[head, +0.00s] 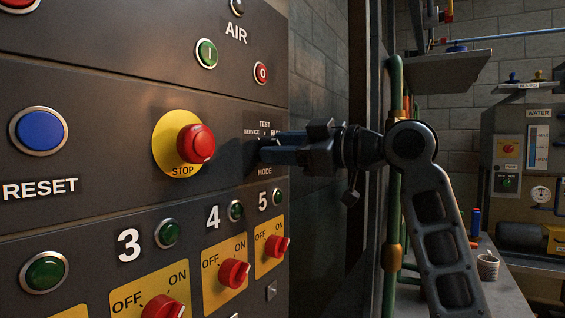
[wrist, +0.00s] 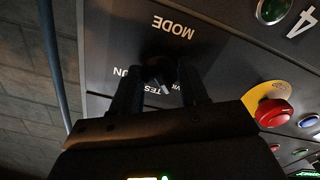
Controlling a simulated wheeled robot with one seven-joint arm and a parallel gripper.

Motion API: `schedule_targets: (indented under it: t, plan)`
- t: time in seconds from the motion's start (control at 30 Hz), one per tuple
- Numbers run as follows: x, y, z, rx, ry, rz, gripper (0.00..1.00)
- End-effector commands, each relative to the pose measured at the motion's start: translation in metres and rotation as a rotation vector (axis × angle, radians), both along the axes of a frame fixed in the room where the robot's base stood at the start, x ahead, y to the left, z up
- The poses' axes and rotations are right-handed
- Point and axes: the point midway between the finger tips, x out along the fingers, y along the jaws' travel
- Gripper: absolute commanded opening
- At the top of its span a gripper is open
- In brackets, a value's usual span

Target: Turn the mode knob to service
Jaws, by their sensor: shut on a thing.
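The dark mode knob (wrist: 158,72) sits on the grey panel above the MODE label (head: 265,171). My gripper (head: 268,149) reaches in from the right with its fingers at the panel. In the wrist view, where the panel appears upside down, its two fingers stand on either side of the knob, shut on it. The SERVICE label (head: 251,132) is at the knob's upper left and the TEST label (head: 264,124) above it; RUN is partly covered. A small pale mark shows near TEST; the exact setting is hard to read.
A red STOP button (head: 196,143) on a yellow disc sits close left of my gripper. Red ON/OFF knobs (head: 234,272) and green lamps lie below. A green pipe (head: 396,90) runs behind my arm. A bench with a cup (head: 488,266) stands at the right.

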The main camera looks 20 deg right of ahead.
Motion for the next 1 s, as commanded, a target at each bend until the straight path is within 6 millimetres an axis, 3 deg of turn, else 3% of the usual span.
schedule_targets:
  t: [0.73, 0.77, 1.0]
  plan:
    - [-0.0001, 0.0004, -0.0003, -0.078, -0.055, 0.0, 0.13]
    - [0.0, 0.0006, -0.0004, -0.078, -0.055, 0.0, 0.45]
    - [0.0, 0.0004, -0.0003, -0.076, -0.055, 0.001, 0.68]
